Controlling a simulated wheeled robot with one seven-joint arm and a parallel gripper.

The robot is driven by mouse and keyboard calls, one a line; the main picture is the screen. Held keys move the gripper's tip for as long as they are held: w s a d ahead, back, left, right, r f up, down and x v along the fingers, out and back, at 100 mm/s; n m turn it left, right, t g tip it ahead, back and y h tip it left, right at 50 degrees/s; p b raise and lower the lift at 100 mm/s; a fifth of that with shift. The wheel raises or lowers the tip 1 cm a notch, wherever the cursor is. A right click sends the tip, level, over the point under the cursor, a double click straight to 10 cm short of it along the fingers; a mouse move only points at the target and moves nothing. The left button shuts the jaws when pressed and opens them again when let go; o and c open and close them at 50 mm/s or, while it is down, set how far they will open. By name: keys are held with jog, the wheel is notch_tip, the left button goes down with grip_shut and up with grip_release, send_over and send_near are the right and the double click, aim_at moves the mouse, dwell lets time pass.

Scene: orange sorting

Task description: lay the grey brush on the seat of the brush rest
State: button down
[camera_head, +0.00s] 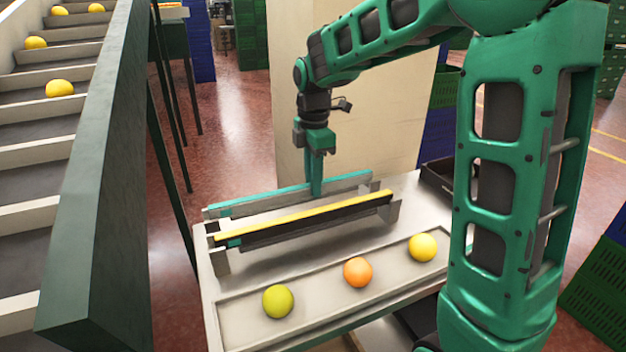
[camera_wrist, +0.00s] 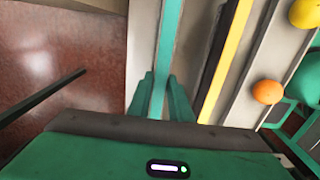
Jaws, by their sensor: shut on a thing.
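The grey brush (camera_head: 349,186) is a long bar with a teal top edge and grey sides, lying lengthwise at the back of the metal table. My gripper (camera_head: 316,190) points down with its fingers on either side of that edge, near its middle. In the wrist view the teal strip (camera_wrist: 170,45) runs between the two fingertips (camera_wrist: 166,92). The brush rest seems to be the stand with grey end brackets (camera_head: 222,264) in front of it. A dark bar with a yellow top (camera_head: 300,214) lies across these. I cannot tell whether the grey brush touches anything below.
A shallow tray at the table's front holds a green-yellow fruit (camera_head: 278,301), an orange one (camera_head: 357,272) and a yellow one (camera_head: 423,247). A dark bin (camera_head: 437,182) stands at the right. A stepped conveyor (camera_head: 28,184) with several fruits is at the left.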

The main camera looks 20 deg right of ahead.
jog(key=shift+f, duration=0.3)
jog(key=c, duration=1.5)
grip_release()
jog(key=shift+c, duration=0.2)
notch_tip(320, 180, up, 11)
jog(key=s+d+f+m, duration=0.3)
jog(key=s+m, duration=0.3)
jog(key=s, duration=0.2)
jog(key=s+d+f+m, duration=0.3)
jog(key=s+d+m, duration=0.2)
jog(key=s, duration=0.3)
jog(key=s+d+f+m, duration=0.3)
jog(key=s+d+m, duration=0.2)
jog(key=s+m, duration=0.3)
jog(key=shift+s+d, duration=0.1)
jog(key=shift+s, duration=0.15)
jog(key=s+f+m, duration=0.4)
jog(key=s+m, duration=0.1)
jog(key=s, duration=0.2)
jog(key=shift+d, duration=0.2)
